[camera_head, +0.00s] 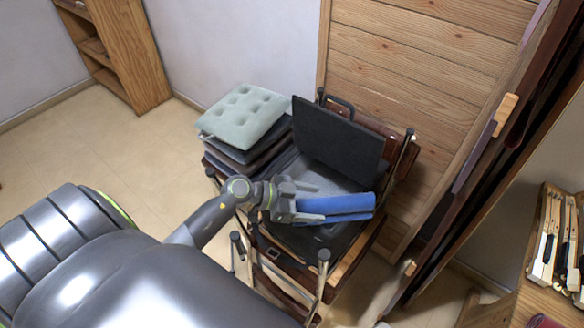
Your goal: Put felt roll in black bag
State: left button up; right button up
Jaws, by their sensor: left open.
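The blue felt roll (345,206) lies over the front of the open black bag (338,138) on a stacked wooden chair. The bag's dark back panel stands upright behind it, and its grey inside shows between the panel and the roll. My left gripper (306,204) is at the left end of the roll, with its jaws open. Its fingers are close beside or around that end; I cannot tell whether they touch it. My right gripper is not in view.
A stack of cushions (244,115) with a pale green one on top stands left of the bag. Chair legs (322,270) stick up in front. Wooden panelling (430,70) is close behind. Piano keys (552,240) lie at the right. The floor (100,150) at the left is clear.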

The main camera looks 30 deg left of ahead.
pick_arm(q)
jog(key=shift+s+a+r, duration=0.2)
jog(key=shift+r, duration=0.2)
jog(key=b+v, duration=0.1)
jog(key=v, duration=1)
jog(key=shift+a, duration=0.15)
jog(key=shift+s+r, duration=0.1)
jog(key=shift+s, duration=0.05)
